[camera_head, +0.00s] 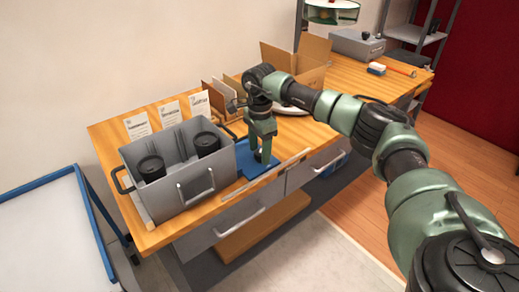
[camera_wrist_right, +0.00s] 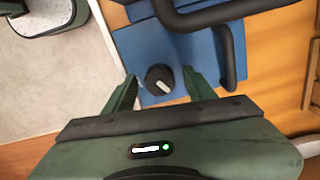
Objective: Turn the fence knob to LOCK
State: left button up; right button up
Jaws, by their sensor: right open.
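The knob (camera_wrist_right: 160,80) is small, round and black with a pale pointer mark. It sits on a blue plate (camera_wrist_right: 142,45) on the wooden bench. In the wrist view the pointer slants toward the lower right; no LOCK lettering is legible. My right gripper (camera_wrist_right: 160,76) is open, with one finger on each side of the knob and visible gaps between. In the head view my right gripper (camera_head: 262,154) points down over the blue plate (camera_head: 264,167) and largely hides the knob. My left gripper is not in view.
Dark tubular bars (camera_wrist_right: 228,55) stand close beside the knob. A grey bin (camera_head: 170,200) with black cups is left of the plate on the bench (camera_head: 100,130). A cardboard box (camera_head: 312,50) stands behind my arm. Grey drawers (camera_head: 235,218) are below the bench edge.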

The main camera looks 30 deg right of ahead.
aim_at(260, 152)
notch_tip(260, 152, up, 8)
jog(key=shift+f+b, duration=0.1)
jog(key=shift+b, duration=0.45)
dwell(0.3)
